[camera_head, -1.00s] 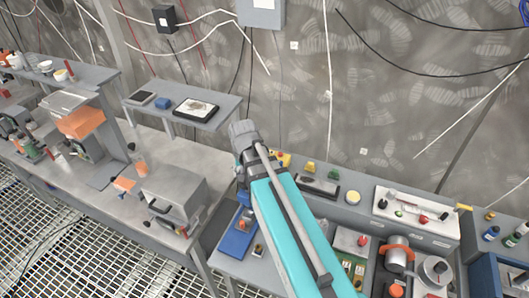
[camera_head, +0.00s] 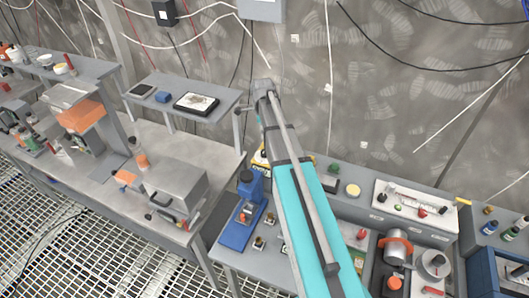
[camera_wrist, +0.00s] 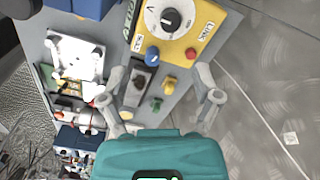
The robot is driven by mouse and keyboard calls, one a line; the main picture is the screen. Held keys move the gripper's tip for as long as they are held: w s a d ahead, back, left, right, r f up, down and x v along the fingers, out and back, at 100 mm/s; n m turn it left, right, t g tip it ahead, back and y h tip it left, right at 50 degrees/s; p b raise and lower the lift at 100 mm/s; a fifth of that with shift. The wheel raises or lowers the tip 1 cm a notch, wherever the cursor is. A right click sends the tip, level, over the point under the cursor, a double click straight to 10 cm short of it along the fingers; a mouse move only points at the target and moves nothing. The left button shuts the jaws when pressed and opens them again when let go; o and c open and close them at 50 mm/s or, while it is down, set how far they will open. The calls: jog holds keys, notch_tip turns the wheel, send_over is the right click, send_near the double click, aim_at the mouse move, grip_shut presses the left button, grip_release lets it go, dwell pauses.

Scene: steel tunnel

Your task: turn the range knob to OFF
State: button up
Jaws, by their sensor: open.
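In the wrist view, a yellow panel (camera_wrist: 208,16) at the top carries a round dial with a black knob (camera_wrist: 170,19) in its middle. A white pointer mark shows on the knob. The dial's lettering is too small to read, so I cannot tell its setting. My gripper (camera_wrist: 160,88) is open and empty, its two fingers spread below the panel in the picture, apart from the knob. In the head view, only a yellow edge of the panel (camera_head: 257,158) shows beside my arm. The knob and my gripper are hidden there.
A blue button (camera_wrist: 152,55) and a red button (camera_wrist: 190,54) sit near the panel's lower edge. A blue press-like device (camera_head: 243,212) stands left of my arm. A grey box (camera_head: 175,188) stands on the left bench. The wall lies behind.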

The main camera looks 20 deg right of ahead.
aim_at(264, 153)
jog(key=shift+w+d+m, duration=0.65)
jog(key=shift+d+m, duration=0.1)
jog(key=shift+m, duration=0.15)
jog(key=shift+f, duration=0.25)
notch_tip(264, 153, down, 13)
jog(key=b, duration=1.3)
jog(key=shift+f+b, duration=0.15)
jog(key=shift+b, duration=0.25)
